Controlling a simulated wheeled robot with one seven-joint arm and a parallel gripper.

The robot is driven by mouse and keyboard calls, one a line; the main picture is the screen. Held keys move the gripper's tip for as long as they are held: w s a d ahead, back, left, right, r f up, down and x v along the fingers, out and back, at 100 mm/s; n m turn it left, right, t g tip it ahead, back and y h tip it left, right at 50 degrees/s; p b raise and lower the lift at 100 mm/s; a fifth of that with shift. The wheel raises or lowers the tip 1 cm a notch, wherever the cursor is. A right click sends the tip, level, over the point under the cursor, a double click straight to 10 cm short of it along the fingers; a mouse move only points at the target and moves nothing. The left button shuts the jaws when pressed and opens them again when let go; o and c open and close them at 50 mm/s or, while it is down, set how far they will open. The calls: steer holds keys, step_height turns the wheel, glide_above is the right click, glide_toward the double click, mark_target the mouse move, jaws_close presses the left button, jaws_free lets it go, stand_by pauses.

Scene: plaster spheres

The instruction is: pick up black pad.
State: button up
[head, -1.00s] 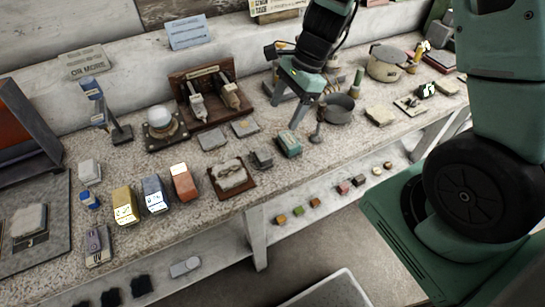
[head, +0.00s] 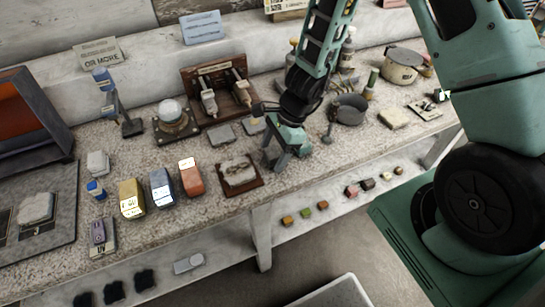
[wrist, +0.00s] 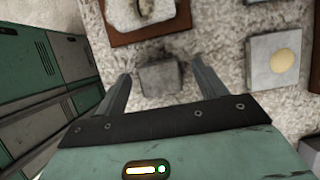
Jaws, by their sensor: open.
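A small dark grey block (wrist: 160,80), which may be the black pad, lies on the speckled worktop. In the wrist view it sits between the two fingers of my gripper (wrist: 161,70), with a gap on each side. In the head view my gripper (head: 276,163) is low over the worktop, right of the wooden tray, and hides the block. The jaws are open and hold nothing. Several black pads (head: 113,293) also lie on the lower shelf at the front left, well away from my gripper.
The wooden tray with a pale slab (head: 240,174) is close by on the left. A grey square with a yellow disc (wrist: 273,60) is beside the block in the wrist view. A dark pan (head: 348,110) and a lidded pot (head: 402,68) stand to the right.

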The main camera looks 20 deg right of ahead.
mark_target(273, 152)
steer(key=shift+a+f, duration=0.15)
steer(key=shift+f, duration=0.25)
steer(key=shift+c, duration=0.3)
steer(key=c, duration=1)
step_height(273, 152, up, 10)
steer(key=p, duration=0.2)
steer(key=shift+p, duration=0.3)
steer(key=shift+o, duration=0.4)
